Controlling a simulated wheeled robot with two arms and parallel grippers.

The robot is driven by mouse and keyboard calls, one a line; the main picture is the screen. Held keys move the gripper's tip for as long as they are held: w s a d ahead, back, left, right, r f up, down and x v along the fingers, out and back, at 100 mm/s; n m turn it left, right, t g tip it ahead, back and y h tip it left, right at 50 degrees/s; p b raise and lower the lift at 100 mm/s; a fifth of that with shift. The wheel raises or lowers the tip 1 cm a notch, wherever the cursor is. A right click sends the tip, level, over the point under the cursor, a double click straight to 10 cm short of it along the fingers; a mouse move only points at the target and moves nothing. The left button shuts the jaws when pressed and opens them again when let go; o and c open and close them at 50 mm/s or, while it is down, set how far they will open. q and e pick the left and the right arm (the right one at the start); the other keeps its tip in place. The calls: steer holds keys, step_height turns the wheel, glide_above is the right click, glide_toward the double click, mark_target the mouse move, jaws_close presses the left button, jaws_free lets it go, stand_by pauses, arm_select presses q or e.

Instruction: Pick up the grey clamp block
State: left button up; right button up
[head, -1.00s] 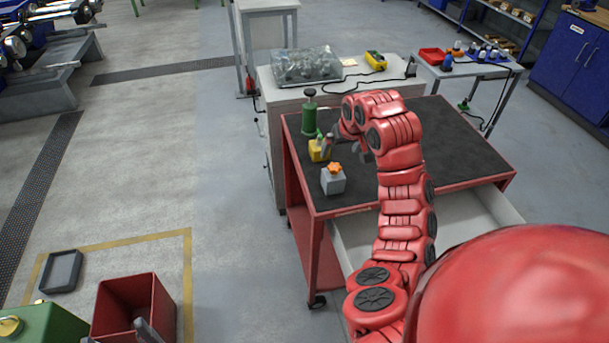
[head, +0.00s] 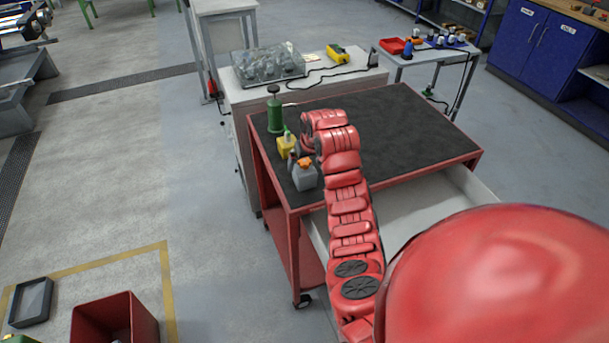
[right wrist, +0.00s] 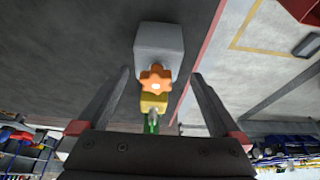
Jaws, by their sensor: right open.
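The grey clamp block (head: 305,179), with an orange star knob on top, stands upright near the front left corner of the dark-topped red cart (head: 400,119). In the right wrist view the block (right wrist: 158,42) lies ahead, its orange knob roughly centred between the fingers. My right gripper (right wrist: 160,74) is open and empty, with one finger to each side of the knob. Whether a finger touches the block cannot be told. My left gripper is not in view.
The cart top right of my arm is clear. A drawer (head: 430,208) is open at the front. A red bin (head: 117,318) stands on the floor at left.

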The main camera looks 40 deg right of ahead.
mark_target(304, 170)
steer(key=shift+f+p, duration=0.4)
steer(key=shift+p, duration=0.05)
steer(key=p+x, duration=0.2)
steer(key=x, duration=0.2)
steer(key=shift+d, duration=0.2)
steer(key=shift+f, duration=0.35)
steer(key=shift+w, duration=0.1)
jaws_close()
